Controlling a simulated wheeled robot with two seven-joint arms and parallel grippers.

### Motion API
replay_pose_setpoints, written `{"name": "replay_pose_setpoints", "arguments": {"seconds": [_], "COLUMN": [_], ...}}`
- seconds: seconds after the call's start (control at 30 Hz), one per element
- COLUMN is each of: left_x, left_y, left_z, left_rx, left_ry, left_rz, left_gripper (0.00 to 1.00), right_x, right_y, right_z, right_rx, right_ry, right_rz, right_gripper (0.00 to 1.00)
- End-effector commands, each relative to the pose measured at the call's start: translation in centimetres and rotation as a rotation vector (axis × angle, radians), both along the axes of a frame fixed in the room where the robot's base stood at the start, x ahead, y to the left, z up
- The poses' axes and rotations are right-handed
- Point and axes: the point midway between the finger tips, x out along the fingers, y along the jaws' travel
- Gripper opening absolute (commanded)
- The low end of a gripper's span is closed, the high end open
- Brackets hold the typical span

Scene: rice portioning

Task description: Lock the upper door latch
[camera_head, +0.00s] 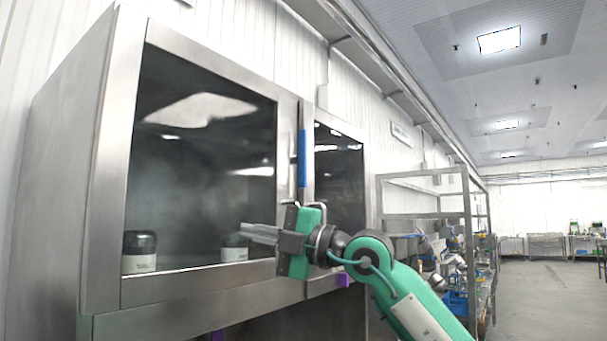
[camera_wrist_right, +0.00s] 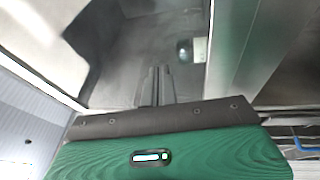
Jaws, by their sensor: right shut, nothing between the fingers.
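The steel cabinet (camera_head: 112,185) has two dark glass doors, a large left one (camera_head: 195,170) and a narrower right one (camera_head: 338,185). A latch with a long blue upright handle (camera_head: 302,158) is on the frame between the doors. My right gripper (camera_head: 246,232) is shut and empty. Its fingers point left in front of the lower right part of the left door, below the blue handle. In the right wrist view the shut fingers (camera_wrist_right: 157,86) stand before the glass (camera_wrist_right: 120,50). I cannot tell if they touch it. My left gripper is not in view.
Dark-lidded jars, one at left (camera_head: 139,252) and one near my fingers (camera_head: 234,248), show behind the glass. A purple piece (camera_head: 344,281) is below the doors. A metal shelf rack (camera_head: 425,215) with cluttered items stands to the right.

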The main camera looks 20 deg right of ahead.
Motion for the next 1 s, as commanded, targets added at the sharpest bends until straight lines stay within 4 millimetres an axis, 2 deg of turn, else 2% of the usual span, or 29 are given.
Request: {"name": "replay_pose_setpoints", "arguments": {"seconds": [0.03,0.3,0.5,0.7,1.0], "left_x": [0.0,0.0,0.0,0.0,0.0], "left_y": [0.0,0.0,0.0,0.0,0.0], "left_z": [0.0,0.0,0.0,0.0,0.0], "left_rx": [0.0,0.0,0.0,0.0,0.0], "left_ry": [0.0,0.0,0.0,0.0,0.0], "left_rz": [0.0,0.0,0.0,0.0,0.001], "left_gripper": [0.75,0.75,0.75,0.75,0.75], "right_x": [0.2,0.6,0.0,-0.4,-0.4], "right_y": [-0.9,-6.9,-10.8,-12.4,-12.5], "right_z": [1.5,7.8,11.3,12.5,12.6], "right_rx": [-0.03,-0.123,-0.122,-0.113,-0.113], "right_ry": [0.002,0.067,0.107,0.126,0.127], "right_rz": [-0.048,-0.333,-0.496,-0.56,-0.563], "right_gripper": [0.0,0.0,0.0,0.0,0.0]}}
